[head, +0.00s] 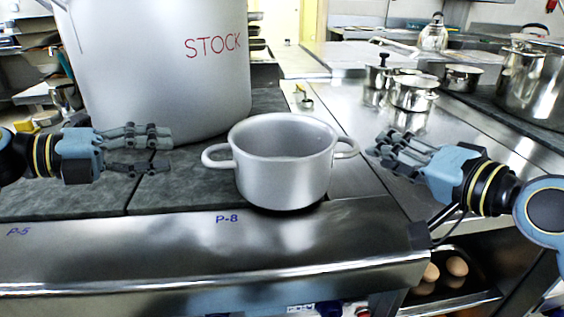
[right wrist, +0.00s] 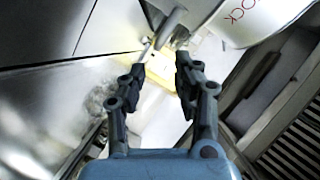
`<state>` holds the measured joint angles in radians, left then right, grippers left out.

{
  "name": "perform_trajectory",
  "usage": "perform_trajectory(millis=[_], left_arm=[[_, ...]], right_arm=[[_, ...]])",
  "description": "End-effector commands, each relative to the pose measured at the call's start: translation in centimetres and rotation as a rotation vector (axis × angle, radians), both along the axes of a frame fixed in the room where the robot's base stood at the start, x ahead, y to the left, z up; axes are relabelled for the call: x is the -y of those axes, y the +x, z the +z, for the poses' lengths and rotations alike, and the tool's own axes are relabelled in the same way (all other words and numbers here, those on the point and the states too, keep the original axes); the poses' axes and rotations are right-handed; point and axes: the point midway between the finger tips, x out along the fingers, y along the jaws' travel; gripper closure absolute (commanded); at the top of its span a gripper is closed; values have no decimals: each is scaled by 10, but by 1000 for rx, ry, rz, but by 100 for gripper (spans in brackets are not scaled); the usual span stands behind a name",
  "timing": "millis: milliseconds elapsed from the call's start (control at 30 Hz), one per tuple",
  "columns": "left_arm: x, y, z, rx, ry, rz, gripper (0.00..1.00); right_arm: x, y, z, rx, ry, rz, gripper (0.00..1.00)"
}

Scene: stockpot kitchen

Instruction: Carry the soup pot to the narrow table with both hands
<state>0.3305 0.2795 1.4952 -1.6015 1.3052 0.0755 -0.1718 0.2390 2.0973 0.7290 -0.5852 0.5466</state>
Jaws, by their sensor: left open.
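The soup pot (head: 284,178) is a silver, open pot with two loop side handles. It stands upright on the dark slab counter near its front edge, beside the mark P-8. My left gripper (head: 168,150) is open and empty, left of the left handle (head: 217,156) and apart from it. My right gripper (head: 380,152) is right of the right handle (head: 346,148), apart from it. In the right wrist view its fingers (right wrist: 165,63) are spread with nothing between them. I cannot tell which surface is the narrow table.
A large stockpot (head: 155,75) marked STOCK stands behind my left gripper. Several steel pots, including one (head: 414,93), stand on the steel counter (head: 375,135) at back right. Eggs (head: 457,266) lie on a lower shelf at right. The steel front edge (head: 200,270) is clear.

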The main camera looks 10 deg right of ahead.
Motion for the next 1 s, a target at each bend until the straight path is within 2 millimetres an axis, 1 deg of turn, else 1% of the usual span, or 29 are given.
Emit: perform_trajectory(millis=[33, 300, 500, 700, 933, 1000], left_arm=[[9, 3, -1, 0, -6, -2, 59], [54, 20, -12, -1, -5, -2, 59], [75, 28, -18, 0, -2, 0, 59], [82, 30, -20, 0, -1, 0, 59], [82, 30, -20, 0, -1, 0, 59], [82, 30, -20, 0, -1, 0, 68]], right_arm=[[-4, 8, 0, 1, 7, 0, 69], [-23, 53, -11, 1, 5, 1, 69], [-31, 74, -17, -1, 2, 1, 69], [-34, 80, -19, 0, 1, 1, 69], [-34, 80, -19, 0, 1, 1, 69], [-34, 80, -19, 0, 1, 1, 78]])
